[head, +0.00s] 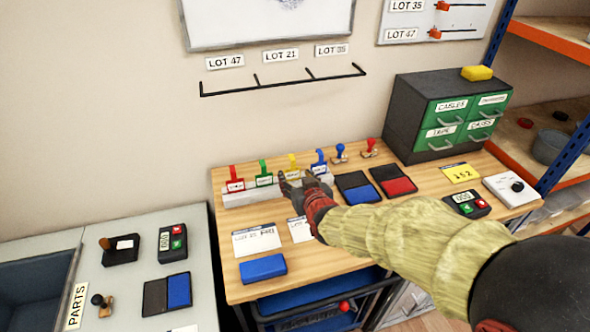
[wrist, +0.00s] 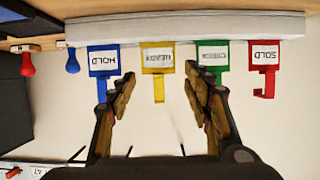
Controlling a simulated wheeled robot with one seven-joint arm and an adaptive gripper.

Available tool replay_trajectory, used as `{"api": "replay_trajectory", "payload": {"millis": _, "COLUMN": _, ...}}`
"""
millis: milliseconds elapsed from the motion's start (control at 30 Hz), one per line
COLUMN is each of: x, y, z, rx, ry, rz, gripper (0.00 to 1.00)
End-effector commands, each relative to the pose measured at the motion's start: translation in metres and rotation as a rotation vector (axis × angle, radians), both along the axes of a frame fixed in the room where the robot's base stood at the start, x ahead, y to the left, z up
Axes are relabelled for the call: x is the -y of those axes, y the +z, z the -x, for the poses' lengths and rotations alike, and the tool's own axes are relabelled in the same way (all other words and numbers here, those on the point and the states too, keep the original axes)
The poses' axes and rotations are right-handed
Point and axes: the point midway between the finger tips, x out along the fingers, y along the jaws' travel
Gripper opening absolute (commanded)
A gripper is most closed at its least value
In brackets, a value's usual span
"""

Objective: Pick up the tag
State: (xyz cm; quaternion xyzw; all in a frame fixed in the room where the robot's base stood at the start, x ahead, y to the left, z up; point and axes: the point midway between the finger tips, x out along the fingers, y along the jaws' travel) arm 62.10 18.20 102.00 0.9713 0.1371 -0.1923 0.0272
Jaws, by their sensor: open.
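Several tags hang on a white block (head: 238,199) on the wooden table: red (head: 235,184), green (head: 264,179), yellow (head: 293,162) and blue (head: 319,158). The wrist view shows them upside down: blue HOLD (wrist: 103,62), yellow READY (wrist: 158,60), green CHECK (wrist: 212,56), red SOLD (wrist: 264,58). My gripper (head: 292,180) is open and empty in front of the block. In the wrist view its fingers (wrist: 145,82) spread to either side of the yellow tag, with the left finger near the blue tag and the right near the green. My gripper partly hides the yellow and blue tags in the head view.
Stamps with blue (head: 340,152) and red (head: 370,147) handles stand right of the block. Ink pads (head: 357,187) lie near my forearm. A drawer cabinet (head: 400,118) stands at the back right. A wall rail (head: 285,82) hangs above. Cards (head: 255,242) and a blue box (head: 263,268) lie in front.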

Motion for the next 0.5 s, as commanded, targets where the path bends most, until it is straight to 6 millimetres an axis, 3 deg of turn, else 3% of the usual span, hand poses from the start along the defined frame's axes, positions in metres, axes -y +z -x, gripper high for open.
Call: {"api": "replay_trajectory", "payload": {"millis": 500, "x": -0.012, "y": -0.02, "z": -0.054, "rx": -0.002, "ry": 0.0, "rz": 0.0, "gripper": 0.5}}
